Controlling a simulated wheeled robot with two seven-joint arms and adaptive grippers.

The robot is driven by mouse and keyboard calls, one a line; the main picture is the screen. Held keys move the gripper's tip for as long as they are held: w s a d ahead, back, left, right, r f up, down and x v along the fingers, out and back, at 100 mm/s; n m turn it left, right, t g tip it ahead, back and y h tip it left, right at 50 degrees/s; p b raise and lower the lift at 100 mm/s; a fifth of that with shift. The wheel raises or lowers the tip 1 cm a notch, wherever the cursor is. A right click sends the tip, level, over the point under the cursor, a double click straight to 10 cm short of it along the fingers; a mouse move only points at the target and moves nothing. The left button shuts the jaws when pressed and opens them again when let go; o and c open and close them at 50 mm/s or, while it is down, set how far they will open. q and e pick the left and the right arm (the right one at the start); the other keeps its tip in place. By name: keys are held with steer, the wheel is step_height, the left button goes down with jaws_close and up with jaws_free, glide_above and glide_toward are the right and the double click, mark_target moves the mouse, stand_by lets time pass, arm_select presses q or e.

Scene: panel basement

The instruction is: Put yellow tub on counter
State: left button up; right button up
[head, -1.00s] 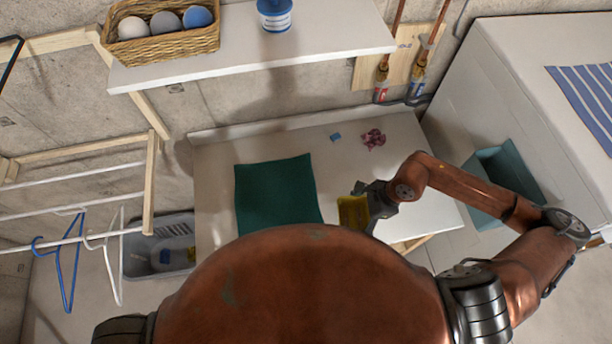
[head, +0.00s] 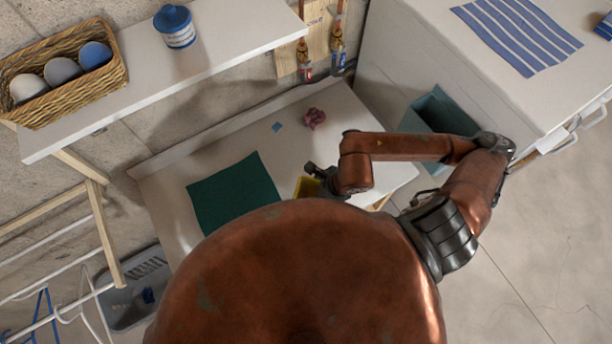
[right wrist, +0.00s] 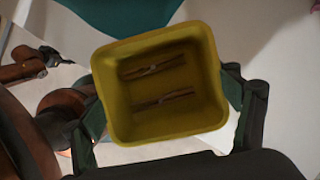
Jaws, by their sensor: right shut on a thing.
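The yellow tub (head: 307,187) is in my right gripper (head: 320,178), over the right front part of the white counter (head: 345,115). My body partly hides it in the head view. In the right wrist view the tub (right wrist: 205,75) shows its open top, with two thin brown shapes inside. The fingers of my right gripper (right wrist: 165,110) are on either side of it. I cannot tell whether the tub touches the counter. A copper arm with a dark end, perhaps my left gripper (right wrist: 52,57), shows at the left of that view; its fingers are unclear.
A shelf (head: 215,45) holds a basket (head: 105,85) and a blue-lidded tub (head: 176,27). A teal bin (head: 440,112) stands right.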

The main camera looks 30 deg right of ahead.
mark_target(311, 191)
steer(key=w+d+f+b, duration=0.1)
steer(key=b, duration=0.1)
steer(key=w+d+f+b, duration=0.1)
steer(key=w+b, duration=0.1)
steer(key=b, duration=0.1)
steer(key=w+d, duration=0.1)
steer(key=w+d+f, duration=0.1)
steer(key=w, duration=0.1)
steer(key=shift+w+p, duration=0.15)
steer(key=shift+p, duration=0.2)
steer(key=w+d+f, duration=0.1)
steer(key=w+f, duration=0.1)
steer(key=f, duration=0.1)
steer(key=w+d+f+p, duration=0.1)
steer(key=f, duration=0.1)
steer(key=shift+w+d, duration=0.35)
steer(key=shift+w, duration=0.05)
steer(key=shift+w+d+f, duration=0.3)
steer(key=shift+w+f, duration=0.15)
steer(key=shift+f, duration=0.3)
step_height(311, 191, down, 3)
steer(key=shift+f, duration=0.1)
